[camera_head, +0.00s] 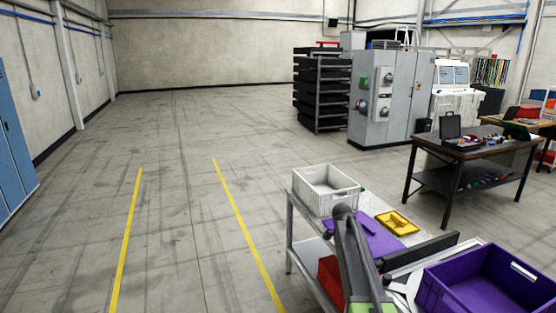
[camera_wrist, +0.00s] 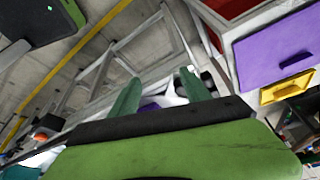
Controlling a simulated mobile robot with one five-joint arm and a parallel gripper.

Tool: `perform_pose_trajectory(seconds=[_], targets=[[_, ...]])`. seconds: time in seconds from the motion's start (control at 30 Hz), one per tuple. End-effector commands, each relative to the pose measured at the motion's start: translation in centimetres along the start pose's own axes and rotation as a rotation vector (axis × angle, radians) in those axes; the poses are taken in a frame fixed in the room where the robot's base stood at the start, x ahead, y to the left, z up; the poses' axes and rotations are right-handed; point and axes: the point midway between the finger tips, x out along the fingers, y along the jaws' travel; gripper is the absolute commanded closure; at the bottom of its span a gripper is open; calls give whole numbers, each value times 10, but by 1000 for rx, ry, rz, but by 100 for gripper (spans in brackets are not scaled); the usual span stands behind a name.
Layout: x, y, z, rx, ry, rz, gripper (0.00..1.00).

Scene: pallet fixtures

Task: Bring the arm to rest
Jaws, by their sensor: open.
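My gripper (camera_wrist: 160,77) shows in the wrist view with two green fingers spread apart. Nothing is held between them. Beyond the fingers are a pale metal frame and the grey floor. In the head view my arm (camera_head: 354,255) rises at the lower middle, in front of the cart (camera_head: 303,222), with green parts at the bottom edge. I cannot make out the fingertips in that view.
On the cart are a white crate (camera_head: 325,198), a purple panel (camera_head: 372,238) and a yellow tray (camera_head: 397,222). A purple bin (camera_head: 492,283) stands at lower right. A workbench (camera_head: 470,150) and grey cabinet (camera_head: 391,100) stand behind. The floor left is clear.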

Motion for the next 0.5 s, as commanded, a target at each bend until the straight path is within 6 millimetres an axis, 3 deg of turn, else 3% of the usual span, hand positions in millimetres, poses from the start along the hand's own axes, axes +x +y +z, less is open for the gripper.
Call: perform_pose_trajectory(seconds=[0.03,0.17,0.3,0.5], targets=[[8,28,22,-49,-19,-6,44],[14,90,69,-261,-84,-26,44],[18,167,116,-602,-168,-72,44],[10,254,152,-1137,-261,-183,44]])
